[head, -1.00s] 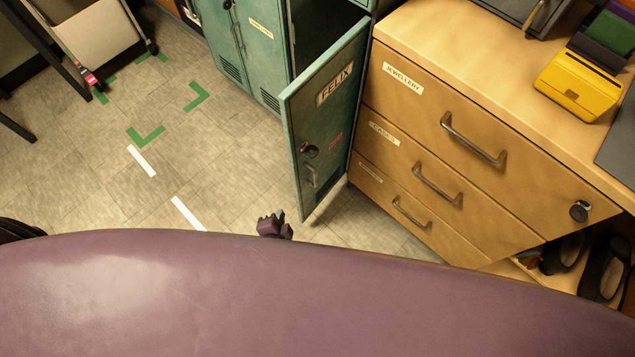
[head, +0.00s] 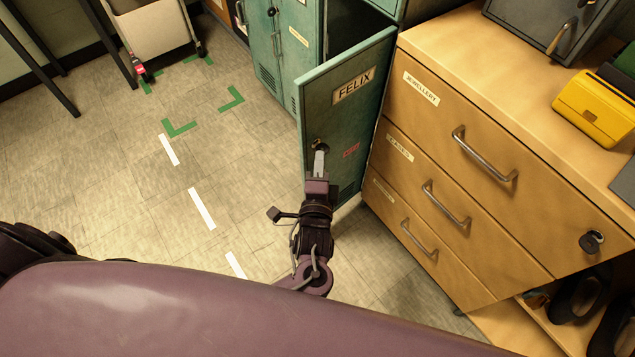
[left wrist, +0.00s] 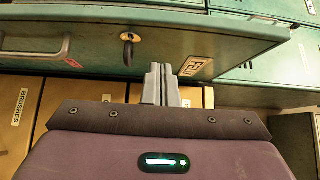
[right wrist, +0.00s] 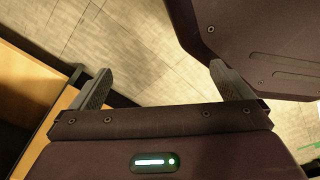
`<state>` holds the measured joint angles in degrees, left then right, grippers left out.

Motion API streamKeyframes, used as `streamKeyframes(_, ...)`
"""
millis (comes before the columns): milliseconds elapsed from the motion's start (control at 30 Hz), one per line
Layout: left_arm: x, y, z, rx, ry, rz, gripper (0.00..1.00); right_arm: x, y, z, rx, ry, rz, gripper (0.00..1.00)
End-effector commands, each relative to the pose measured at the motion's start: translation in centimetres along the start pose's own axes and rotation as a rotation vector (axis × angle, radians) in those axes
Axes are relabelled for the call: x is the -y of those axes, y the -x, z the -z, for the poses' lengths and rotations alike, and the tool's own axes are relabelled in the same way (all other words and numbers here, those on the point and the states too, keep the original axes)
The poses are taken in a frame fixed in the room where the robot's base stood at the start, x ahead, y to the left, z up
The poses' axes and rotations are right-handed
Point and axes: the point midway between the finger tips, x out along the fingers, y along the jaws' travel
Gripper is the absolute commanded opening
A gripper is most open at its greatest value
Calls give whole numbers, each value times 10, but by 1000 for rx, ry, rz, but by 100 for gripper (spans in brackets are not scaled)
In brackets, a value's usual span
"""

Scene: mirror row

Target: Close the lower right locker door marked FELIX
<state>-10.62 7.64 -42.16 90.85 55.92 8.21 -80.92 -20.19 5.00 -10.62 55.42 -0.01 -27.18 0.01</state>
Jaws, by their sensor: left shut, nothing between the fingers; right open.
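The green FELIX locker door (head: 340,112) stands open, swung outward beside the wooden drawer unit. Its FELIX label, a lock and a small red tag face me. In the left wrist view the door (left wrist: 190,32) crosses the top, with its handle (left wrist: 35,45), lock with key (left wrist: 129,38) and label. My left gripper (head: 319,158) is shut and empty, its fingers at the door's outer face just below the lock.
The wooden drawer unit (head: 455,170) stands close right of the door, with protruding handles. A yellow case (head: 595,105) lies on top. Other green lockers (head: 285,40) stand behind left. The floor (head: 120,200) to the left is clear, marked with tape; a cart (head: 150,35) stands farther back.

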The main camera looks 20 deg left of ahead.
Motion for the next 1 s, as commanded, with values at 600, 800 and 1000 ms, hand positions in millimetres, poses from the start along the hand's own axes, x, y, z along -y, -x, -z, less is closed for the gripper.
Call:
streamKeyframes(600,-1,-35,-28,0,2,-3,0,0,-1,-6,4,0,0,100)
streamKeyframes(800,0,-35,-30,-1,1,-2,0,0,0,-6,5,1,0,100)
streamKeyframes(1000,2,-38,-49,-21,-5,1,0,0,1,-18,9,2,-1,100)
